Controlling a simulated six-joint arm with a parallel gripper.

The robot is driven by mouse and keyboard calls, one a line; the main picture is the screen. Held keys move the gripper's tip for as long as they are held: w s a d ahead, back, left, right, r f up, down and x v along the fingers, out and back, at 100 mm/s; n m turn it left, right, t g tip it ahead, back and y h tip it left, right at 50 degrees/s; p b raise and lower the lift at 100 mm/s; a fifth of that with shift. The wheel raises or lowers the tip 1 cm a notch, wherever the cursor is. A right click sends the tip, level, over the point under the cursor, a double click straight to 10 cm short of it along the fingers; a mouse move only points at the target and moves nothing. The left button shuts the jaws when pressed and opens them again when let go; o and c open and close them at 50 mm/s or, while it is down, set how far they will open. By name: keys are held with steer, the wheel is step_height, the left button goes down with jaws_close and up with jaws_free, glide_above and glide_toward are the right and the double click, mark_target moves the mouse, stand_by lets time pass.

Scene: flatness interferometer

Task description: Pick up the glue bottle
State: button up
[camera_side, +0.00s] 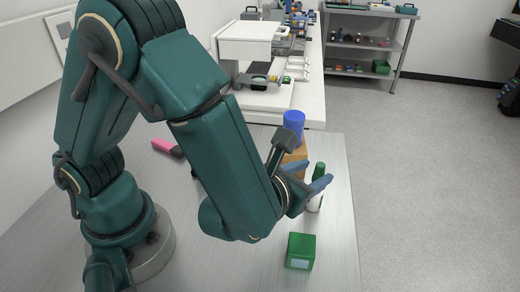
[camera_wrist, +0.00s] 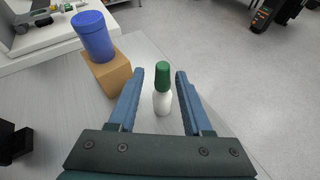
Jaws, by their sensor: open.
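The glue bottle is white with a green cap. In the wrist view the glue bottle (camera_wrist: 162,100) stands upright on the table, between and slightly beyond my open blue fingers. My gripper (camera_wrist: 158,75) is open, with a gap on both sides of the bottle. In the side view the bottle (camera_side: 319,170) shows by its green cap and part of its white body; my gripper (camera_side: 324,184) covers part of it. I cannot tell whether a finger touches it.
A blue cylinder (camera_wrist: 95,36) stands on a brown block (camera_wrist: 108,74) left of the bottle. A green box (camera_side: 301,251) sits nearer the side camera. A pink-handled item (camera_side: 167,147) lies at left. The grey table (camera_side: 338,222) is bare around its right edge.

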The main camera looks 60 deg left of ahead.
steer(key=x, duration=0.5)
steer(key=shift+w+a+f, duration=0.1)
steer(key=shift+w+f, duration=0.05)
steer(key=shift+w, duration=0.2)
jaws_close()
stand_by(1.1)
